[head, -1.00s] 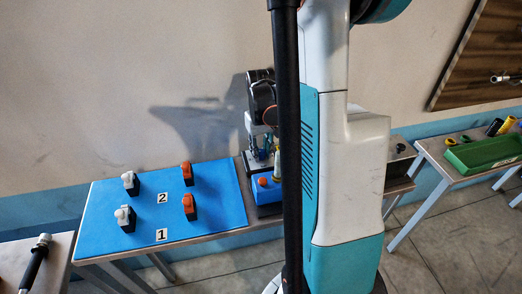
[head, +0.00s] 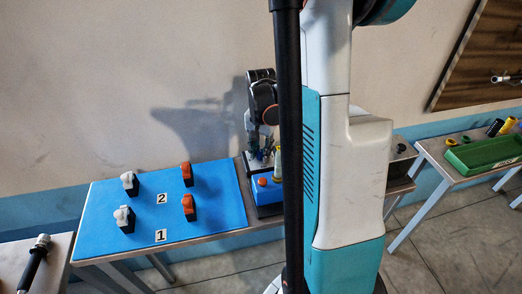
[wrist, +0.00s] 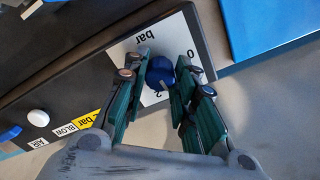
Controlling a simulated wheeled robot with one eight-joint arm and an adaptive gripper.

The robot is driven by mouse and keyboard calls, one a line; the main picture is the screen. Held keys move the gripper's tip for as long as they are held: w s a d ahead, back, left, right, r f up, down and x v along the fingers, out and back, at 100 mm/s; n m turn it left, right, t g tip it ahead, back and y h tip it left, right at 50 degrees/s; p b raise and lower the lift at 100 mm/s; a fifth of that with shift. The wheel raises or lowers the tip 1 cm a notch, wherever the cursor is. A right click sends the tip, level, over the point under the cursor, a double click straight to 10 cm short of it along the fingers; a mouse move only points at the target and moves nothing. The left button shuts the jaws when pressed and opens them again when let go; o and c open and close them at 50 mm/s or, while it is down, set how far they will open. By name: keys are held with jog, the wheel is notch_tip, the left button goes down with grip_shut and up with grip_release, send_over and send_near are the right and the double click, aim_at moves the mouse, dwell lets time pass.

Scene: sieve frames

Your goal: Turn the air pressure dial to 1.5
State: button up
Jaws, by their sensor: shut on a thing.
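The air pressure dial (wrist: 160,72) is a blue knob on a white scale plate (wrist: 178,32) in the wrist view. The plate reads "bar", with 0 and 2 visible near the knob. My gripper (wrist: 161,88) has its green-padded fingers on both sides of the knob and is shut on it. The fingers cover part of the scale, so the knob's exact setting cannot be read. In the head view my gripper (head: 262,150) is at the device behind the blue box, partly hidden by a black post and my arm.
The dial's black panel (wrist: 75,60) also carries a white button (wrist: 38,118) and labels reading "AIR", "BLOW" and "bar". In the head view a blue board (head: 215,212) with white and orange switches lies left. A green tray (head: 485,152) stands on the right table.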

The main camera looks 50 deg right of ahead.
aim_at(261, 152)
jog(key=shift+m, duration=0.6)
jog(key=o, duration=1.1)
jog(key=shift+r, duration=0.1)
notch_tip(261, 152, up, 12)
jog(key=shift+f, duration=0.1)
dwell(0.3)
